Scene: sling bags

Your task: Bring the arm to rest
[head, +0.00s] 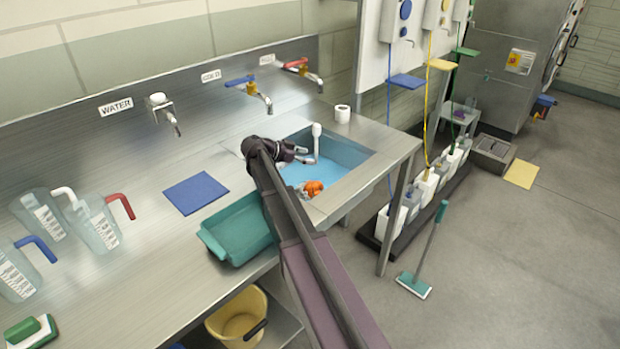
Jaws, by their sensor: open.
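My arm reaches from the bottom of the head view up over the steel counter (165,240). My gripper (308,155) is at its far end, above the near-left part of the sink basin (345,150) with blue water (318,173). The gripper is open and nothing shows between its fingers. A white upright spout or handle (316,145) stands just beyond the fingertips; I cannot tell whether they touch. An orange object (313,188) is at the sink's near edge, below the gripper.
A teal tray (212,245) lies close left of my arm. A blue mat (196,193) and several clear jugs (97,225) are further left. Taps (260,95) line the back wall. A yellow bucket (237,318) stands below. The floor at right (500,260) is mostly clear.

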